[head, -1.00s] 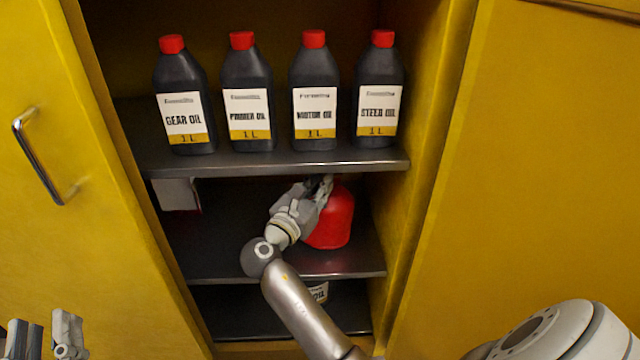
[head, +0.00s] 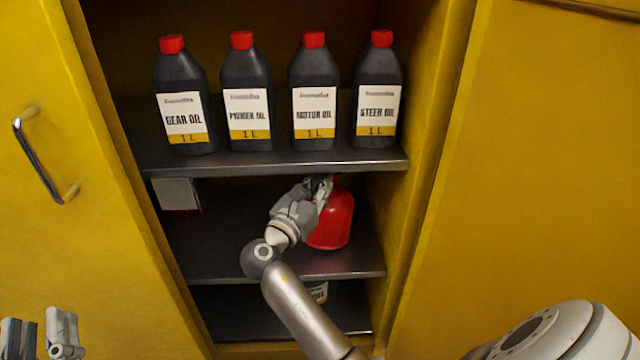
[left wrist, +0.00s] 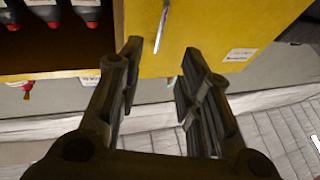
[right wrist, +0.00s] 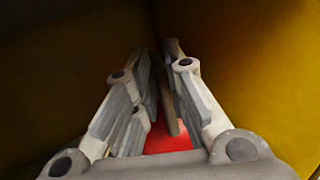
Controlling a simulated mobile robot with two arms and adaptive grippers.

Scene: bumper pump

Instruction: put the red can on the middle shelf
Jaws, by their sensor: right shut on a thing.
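The red can (head: 334,222) is on the right side of the middle shelf (head: 225,245) in the head view. Its upper left part is hidden behind my right gripper (head: 322,186). My right gripper is shut on the can's top part. In the right wrist view, red of the can (right wrist: 170,143) shows between and below the fingers (right wrist: 166,95). Whether the can's base rests fully on the shelf is hard to tell. My left gripper (head: 40,335) is at the lower left, outside the cabinet. In the left wrist view its fingers (left wrist: 158,75) are apart with nothing between them.
Several dark oil bottles with red caps (head: 315,90) stand on the top shelf (head: 270,162), close above my right gripper. A pale box (head: 178,194) is at the middle shelf's back left. A bottle (head: 318,292) is partly visible below. A yellow door with a handle (head: 42,155) is at left.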

